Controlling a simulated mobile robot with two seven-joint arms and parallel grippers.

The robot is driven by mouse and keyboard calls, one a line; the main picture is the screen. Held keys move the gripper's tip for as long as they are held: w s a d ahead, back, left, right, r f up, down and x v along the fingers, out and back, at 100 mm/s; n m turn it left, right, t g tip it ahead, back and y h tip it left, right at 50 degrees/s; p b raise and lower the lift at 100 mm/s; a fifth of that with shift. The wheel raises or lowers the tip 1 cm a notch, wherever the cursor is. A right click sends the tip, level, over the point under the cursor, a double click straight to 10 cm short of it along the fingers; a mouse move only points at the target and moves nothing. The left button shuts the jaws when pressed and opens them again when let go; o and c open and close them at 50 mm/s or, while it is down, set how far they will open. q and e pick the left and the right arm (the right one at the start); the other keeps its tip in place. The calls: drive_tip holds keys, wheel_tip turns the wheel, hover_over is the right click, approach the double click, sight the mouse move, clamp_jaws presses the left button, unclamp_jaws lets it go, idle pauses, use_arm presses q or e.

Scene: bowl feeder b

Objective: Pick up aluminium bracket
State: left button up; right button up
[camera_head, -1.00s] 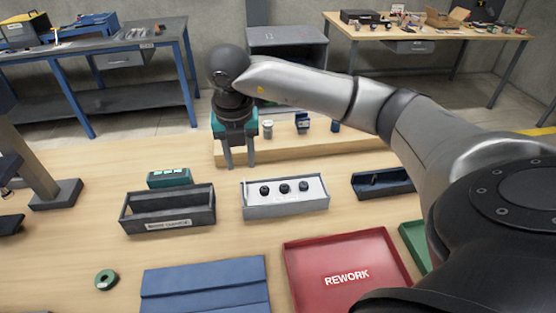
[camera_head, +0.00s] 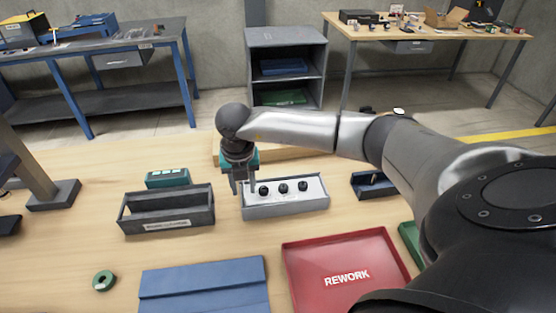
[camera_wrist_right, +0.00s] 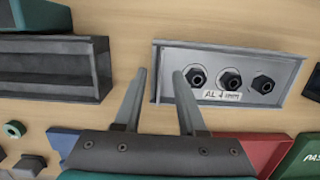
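A light grey part with a pale face and three black hex nuts (camera_head: 291,207), marked "AL 4 mm" in the right wrist view (camera_wrist_right: 185,59), sits on the bench. It looks like the aluminium bracket, but I cannot be sure. My right gripper (camera_head: 244,190) points down at its left end. In the right wrist view the two fingers (camera_wrist_right: 160,72) are apart. The part's left end edge shows between them, and the right finger overlaps its face. Nothing is visibly clamped, and contact cannot be told. My left gripper is not in view.
A dark open bin (camera_head: 168,222) stands close left, with a teal box (camera_head: 167,178) behind it. A blue bin (camera_head: 362,191) stands to the right. A red REWORK tray (camera_head: 378,248), a blue panel (camera_head: 205,286) and a green ring (camera_head: 104,281) lie in front.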

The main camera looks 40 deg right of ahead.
drive_tip(key=shift+c, duration=0.3)
clamp_jaws()
drive_tip(key=shift+r, duration=0.1)
idle(1.0)
